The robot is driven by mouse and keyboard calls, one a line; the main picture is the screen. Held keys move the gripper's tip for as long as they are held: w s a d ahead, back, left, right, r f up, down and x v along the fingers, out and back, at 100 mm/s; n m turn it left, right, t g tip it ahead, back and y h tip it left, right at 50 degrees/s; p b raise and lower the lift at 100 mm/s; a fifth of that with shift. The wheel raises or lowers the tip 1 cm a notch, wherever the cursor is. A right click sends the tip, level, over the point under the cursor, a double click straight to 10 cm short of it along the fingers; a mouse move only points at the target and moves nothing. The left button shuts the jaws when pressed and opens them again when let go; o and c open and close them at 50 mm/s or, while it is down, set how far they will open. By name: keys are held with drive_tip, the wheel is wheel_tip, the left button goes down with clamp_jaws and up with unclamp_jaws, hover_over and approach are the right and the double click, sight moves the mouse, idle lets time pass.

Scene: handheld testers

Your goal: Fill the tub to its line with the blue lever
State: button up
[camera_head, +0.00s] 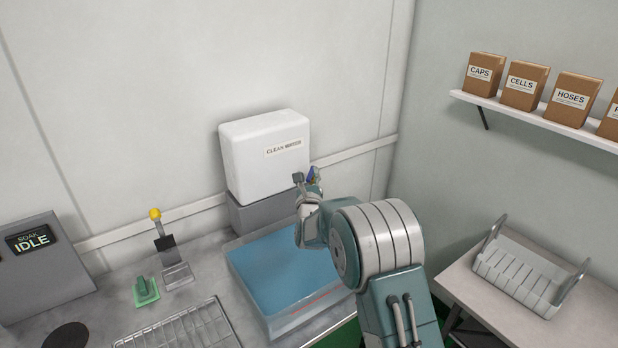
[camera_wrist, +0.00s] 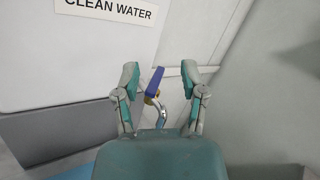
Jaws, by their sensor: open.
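The blue lever (camera_wrist: 155,82) sits on a bent metal tap in the wrist view. In the head view it is a small blue patch (camera_head: 312,174) beside the white clean-water tank (camera_head: 262,160). My gripper (camera_wrist: 160,74) is open, and the lever shows between its two fingers; I cannot tell whether either touches it. In the head view my gripper (camera_head: 307,178) is at the tank's right side. The tub (camera_head: 312,314) below holds blue water, with a reddish line on its front wall. My arm hides its right part, and I cannot tell the exact level against the line.
On the counter left of the tub are a yellow-knobbed lever (camera_head: 155,214), a green-based switch (camera_head: 146,290), a wire rack (camera_head: 190,328) and a box reading SOAK IDLE (camera_head: 40,262). At right, a white rack (camera_head: 524,276) stands on a table under a shelf (camera_head: 540,122) of boxes.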

sight(307, 180)
drive_tip(key=s+a+f+m+g+h, duration=0.25)
drive_tip(key=s+f+m+h, duration=0.2)
drive_tip(key=m, duration=0.25)
drive_tip(key=shift+g, duration=0.25)
drive_tip(key=w+d, duration=0.1)
drive_tip(key=w, duration=0.2)
drive_tip(key=w+d, duration=0.1)
drive_tip(key=w, duration=0.3)
drive_tip(key=w+d, duration=0.1)
drive_tip(key=w, duration=0.2)
drive_tip(key=shift+w+r, duration=0.1)
drive_tip(key=shift+w, duration=0.2)
